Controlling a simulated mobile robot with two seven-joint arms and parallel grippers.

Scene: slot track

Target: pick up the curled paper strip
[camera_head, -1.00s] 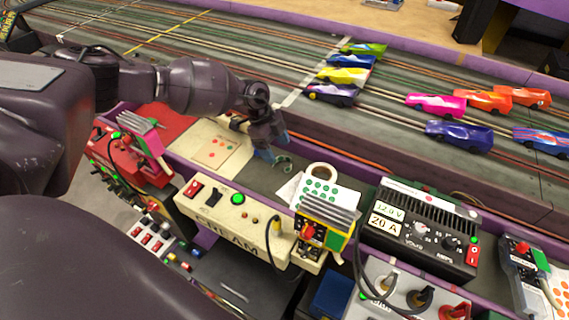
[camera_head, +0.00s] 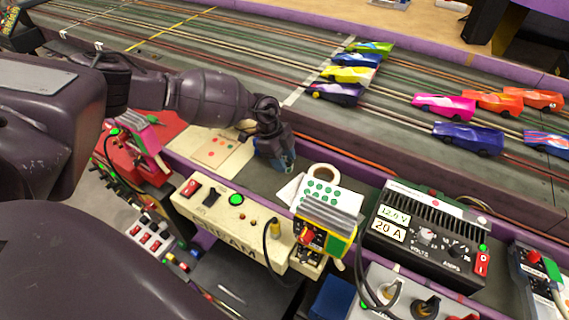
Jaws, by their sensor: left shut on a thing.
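My left gripper (camera_head: 284,166) is low over the dark shelf behind the cream control box, beside the tape roll. It is shut, with its fingers around the spot where the curled paper strip lay. The strip, a small green curl in the earlier view, is now hidden by the gripper, so I cannot see how it sits between the fingers. My right gripper is not in view.
The cream control box (camera_head: 222,222) stands in front, with a white tape roll (camera_head: 324,173) and green-dotted sheet (camera_head: 322,194) to the right. A black power supply (camera_head: 425,232) is further right. Slot cars, including a purple one (camera_head: 337,94), stand on the track behind.

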